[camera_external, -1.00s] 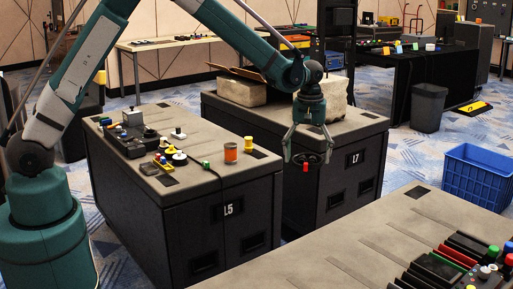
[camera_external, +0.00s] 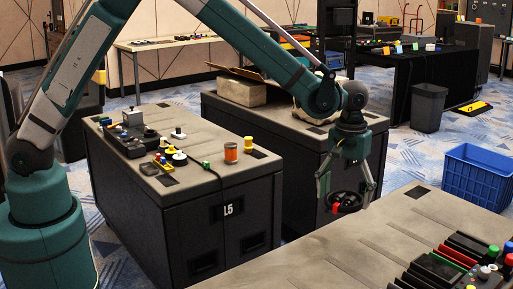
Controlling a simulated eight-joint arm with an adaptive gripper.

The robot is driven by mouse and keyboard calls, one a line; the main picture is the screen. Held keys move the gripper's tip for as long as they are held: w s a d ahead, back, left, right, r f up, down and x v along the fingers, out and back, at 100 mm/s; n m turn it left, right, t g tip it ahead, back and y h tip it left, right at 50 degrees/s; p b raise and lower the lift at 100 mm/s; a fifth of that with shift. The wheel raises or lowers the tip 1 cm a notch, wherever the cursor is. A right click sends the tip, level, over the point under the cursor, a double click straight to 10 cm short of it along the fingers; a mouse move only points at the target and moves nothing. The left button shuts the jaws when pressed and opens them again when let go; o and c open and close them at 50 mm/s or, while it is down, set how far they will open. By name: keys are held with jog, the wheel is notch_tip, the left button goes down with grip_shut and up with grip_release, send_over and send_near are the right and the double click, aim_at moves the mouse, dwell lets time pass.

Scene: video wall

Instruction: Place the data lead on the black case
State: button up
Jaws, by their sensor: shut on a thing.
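My gripper (camera_external: 346,196) is shut on a dark coiled ring with a red end, which looks like the data lead (camera_external: 347,201). It hangs in the air between the L7 case and the near grey-topped surface. Several black cases are in view: the one marked L5 (camera_external: 215,228), left of my gripper, and one behind my gripper (camera_external: 212,100), its L7 mark now hidden by my arm. I cannot tell which one the task means. Small black boxes (camera_external: 436,268) also lie on the near surface at the lower right.
The near grey surface (camera_external: 350,250) is bare in its left and middle parts. The L5 top carries a black device (camera_external: 130,140), an orange pot (camera_external: 231,151) and small coloured parts. A blue crate (camera_external: 478,176) stands at right.

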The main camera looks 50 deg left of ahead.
jog(key=s+d+m, duration=0.3)
jog(key=s+d, duration=0.9)
jog(key=d, duration=0.3)
jog(key=shift+s+d, duration=0.25)
jog(key=shift+d, duration=0.1)
jog(key=b, duration=0.1)
send_over(351, 275)
jog(key=shift+f, duration=3.1)
jog(key=shift+f+b, duration=0.4)
jog(key=shift+f, duration=1.45)
jog(key=shift+f, duration=0.1)
jog(key=o, duration=0.9)
